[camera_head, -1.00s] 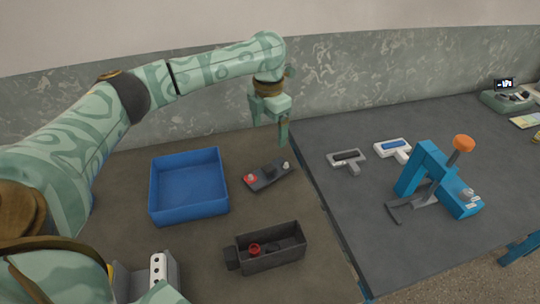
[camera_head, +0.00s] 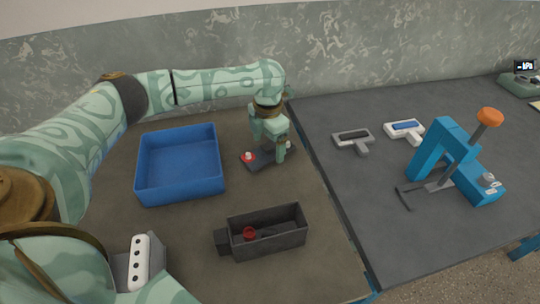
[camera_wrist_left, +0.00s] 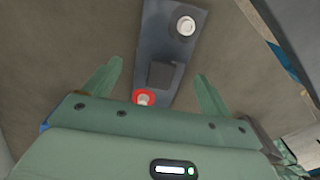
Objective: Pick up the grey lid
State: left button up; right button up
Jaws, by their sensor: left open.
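The grey lid (camera_head: 252,163) is a dark flat bar lying on the brown table, with a red-ringed terminal at one end and a pale terminal at the other. In the left wrist view, the lid (camera_wrist_left: 173,47) shows a raised square block in its middle. My left gripper (camera_head: 269,151) is right over the lid and hides part of it. In the left wrist view, its open fingers (camera_wrist_left: 158,88) stand on either side of the lid, with gaps to it. I cannot tell how high the fingertips are. My right gripper is not in view.
An empty blue tray (camera_head: 141,178) stands left of the lid. An open dark box (camera_head: 268,249) with a red part inside stands in front.

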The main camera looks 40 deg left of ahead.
pick_arm(q)
notch_tip(320, 180, down, 2)
jog(key=shift+r, duration=0.15)
jog(key=shift+c, duration=0.7)
jog(key=c, duration=1)
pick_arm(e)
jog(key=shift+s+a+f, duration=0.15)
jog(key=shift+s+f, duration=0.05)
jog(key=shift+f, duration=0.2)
pick_arm(q)
jog(key=shift+r, duration=0.15)
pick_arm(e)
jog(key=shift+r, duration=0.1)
